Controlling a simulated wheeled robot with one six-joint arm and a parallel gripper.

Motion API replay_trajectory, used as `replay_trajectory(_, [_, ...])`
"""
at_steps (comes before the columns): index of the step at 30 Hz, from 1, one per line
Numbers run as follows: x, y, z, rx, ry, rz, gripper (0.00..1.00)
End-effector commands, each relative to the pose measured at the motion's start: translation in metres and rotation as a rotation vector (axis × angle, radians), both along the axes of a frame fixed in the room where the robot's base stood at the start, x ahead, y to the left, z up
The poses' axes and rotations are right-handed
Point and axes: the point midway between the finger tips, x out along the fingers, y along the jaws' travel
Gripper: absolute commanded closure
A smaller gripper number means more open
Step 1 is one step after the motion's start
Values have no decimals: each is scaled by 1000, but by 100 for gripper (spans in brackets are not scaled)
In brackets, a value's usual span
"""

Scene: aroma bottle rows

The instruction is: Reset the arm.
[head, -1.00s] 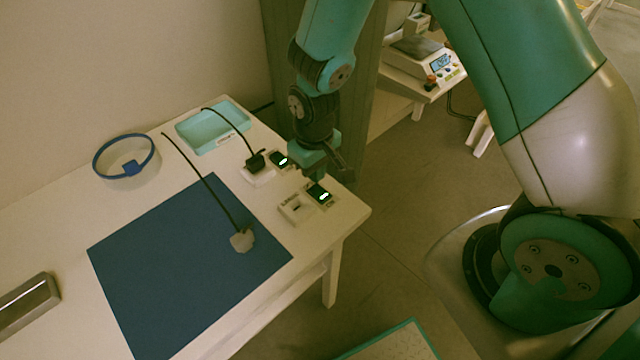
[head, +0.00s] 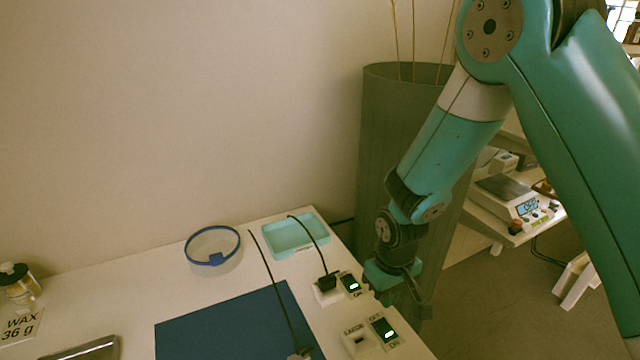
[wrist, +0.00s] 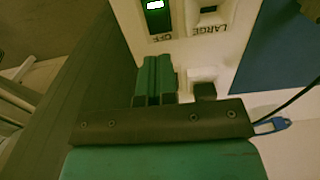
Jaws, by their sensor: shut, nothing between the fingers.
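My gripper (head: 412,298) hangs from my teal arm at the right edge of the white table, beside two small switch units. In the wrist view its teal fingers (wrist: 154,78) are together with nothing between them. The near switch (head: 384,330) has a lit indicator and an empty socket (head: 360,340); the wrist view shows its lettering LARGE and OFF upside down. The far switch (head: 351,285) is also lit, and a black plug (head: 327,281) sits in the socket beside it. The fingertips appear apart from the units.
A tall grey-green bin (head: 385,130) stands close behind my arm. A scale (head: 510,195) stands on another surface at right.

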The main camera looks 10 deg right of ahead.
Motion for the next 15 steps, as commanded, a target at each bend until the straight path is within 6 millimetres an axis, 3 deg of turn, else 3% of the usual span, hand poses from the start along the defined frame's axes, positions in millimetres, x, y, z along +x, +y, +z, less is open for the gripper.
replay_trajectory(4, [-6, 10, 38, 51, -13, 9, 100])
replay_trajectory(7, [-22, 22, 85, 118, -22, 32, 100])
replay_trajectory(12, [-74, 38, 167, 237, -33, 110, 100])
replay_trajectory(15, [-111, 43, 203, 289, -40, 169, 100])
